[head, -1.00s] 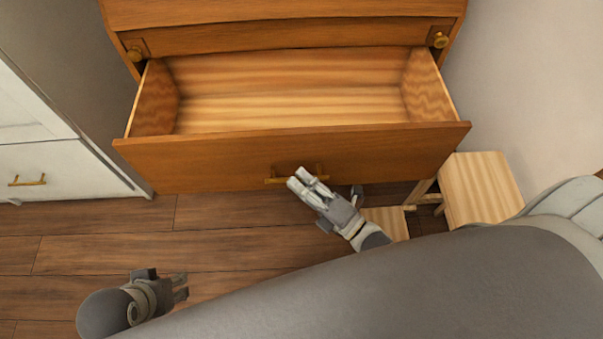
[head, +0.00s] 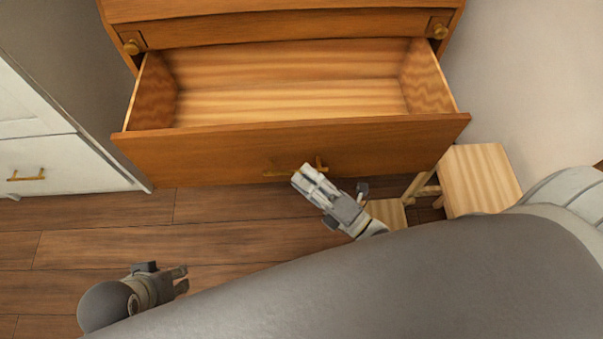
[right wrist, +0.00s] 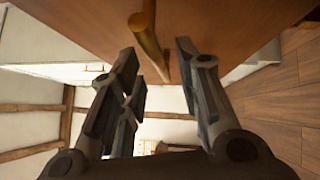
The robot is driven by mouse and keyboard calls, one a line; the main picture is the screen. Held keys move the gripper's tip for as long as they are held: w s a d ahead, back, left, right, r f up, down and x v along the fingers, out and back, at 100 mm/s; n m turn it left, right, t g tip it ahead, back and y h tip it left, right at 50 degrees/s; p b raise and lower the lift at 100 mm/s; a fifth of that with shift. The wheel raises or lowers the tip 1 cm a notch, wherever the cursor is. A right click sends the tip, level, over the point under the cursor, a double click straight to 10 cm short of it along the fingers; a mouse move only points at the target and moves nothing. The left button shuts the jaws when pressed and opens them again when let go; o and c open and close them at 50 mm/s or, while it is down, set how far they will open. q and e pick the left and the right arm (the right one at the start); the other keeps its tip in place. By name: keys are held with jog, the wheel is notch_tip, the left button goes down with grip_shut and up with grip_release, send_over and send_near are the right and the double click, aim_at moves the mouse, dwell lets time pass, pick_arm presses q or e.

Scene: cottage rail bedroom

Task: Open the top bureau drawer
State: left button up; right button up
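The bureau (head: 290,12) is orange-brown wood. Its wide drawer (head: 200,155) stands far out, its pale striped inside empty in the head view. A brass bar handle (head: 283,171) is on the drawer front; it also shows in the right wrist view (right wrist: 149,45). My right gripper (head: 305,173) is at the handle's right part. In the right wrist view its fingers (right wrist: 158,72) are apart, with the bar's end between them and gaps showing beside it. My left gripper (head: 181,279) is low at the left, away from the bureau, its fingers apart and empty.
A light wooden stool or step (head: 480,180) stands close to the drawer's right front corner, by the wall. A white cabinet (head: 60,165) with a brass handle is at the left. Bare plank floor (head: 110,235) lies in front of the drawer.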

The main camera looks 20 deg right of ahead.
jog(key=v, duration=1)
jog(key=shift+s, duration=0.15)
